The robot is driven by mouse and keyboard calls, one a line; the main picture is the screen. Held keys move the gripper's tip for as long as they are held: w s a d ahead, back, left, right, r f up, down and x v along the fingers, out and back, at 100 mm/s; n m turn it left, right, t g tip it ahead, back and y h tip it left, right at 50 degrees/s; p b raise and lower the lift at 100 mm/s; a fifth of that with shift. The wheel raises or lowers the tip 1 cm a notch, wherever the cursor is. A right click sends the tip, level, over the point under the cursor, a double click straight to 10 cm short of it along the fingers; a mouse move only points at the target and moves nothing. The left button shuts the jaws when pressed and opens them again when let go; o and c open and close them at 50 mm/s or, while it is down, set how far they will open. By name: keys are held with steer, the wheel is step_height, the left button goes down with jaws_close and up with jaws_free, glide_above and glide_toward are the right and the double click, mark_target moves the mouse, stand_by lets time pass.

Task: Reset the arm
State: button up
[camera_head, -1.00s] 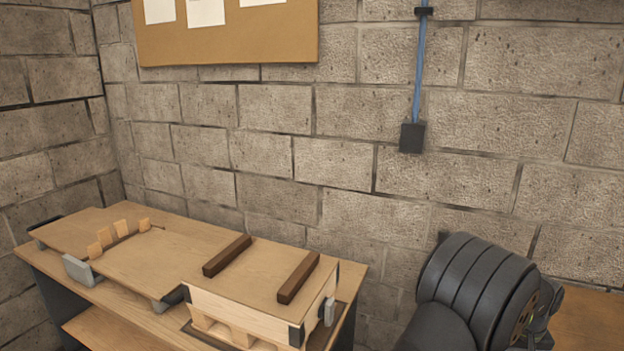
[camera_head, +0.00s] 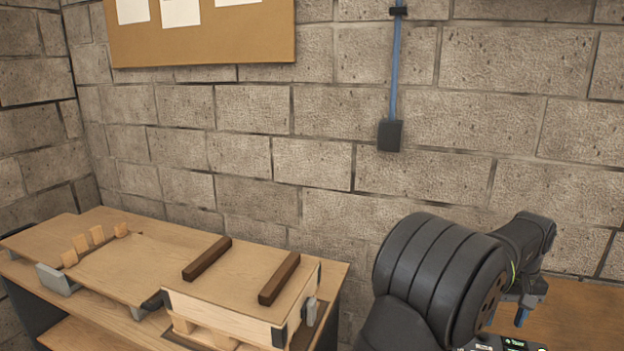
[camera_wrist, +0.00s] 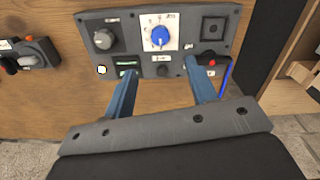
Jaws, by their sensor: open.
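My arm shows at the lower right of the head view, its dark ribbed links curving toward my gripper (camera_head: 522,317), of which only a small blue part shows there. In the wrist view my gripper (camera_wrist: 163,88) has its two blue fingers spread apart with nothing between them. Beyond the fingertips is a dark control panel (camera_wrist: 150,20) with a blue dial (camera_wrist: 158,37), a grey knob (camera_wrist: 103,39) and a red button. Whether the fingers touch the panel I cannot tell.
At the left, a wooden workbench (camera_head: 110,221) carries a wooden box-like pallet (camera_head: 215,318) with two dark bars on top. A block wall (camera_head: 330,120) stands behind, with a corkboard (camera_head: 200,40) and a blue cable (camera_head: 395,70) into a black box.

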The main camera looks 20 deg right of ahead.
step_height(320, 180, up, 6)
steer(key=f, duration=0.1)
step_height(320, 180, down, 17)
steer(key=shift+f, duration=0.3)
steer(key=m, duration=0.8)
steer(key=shift+r, duration=0.1)
steer(key=m, duration=0.8)
steer(key=shift+w, duration=0.1)
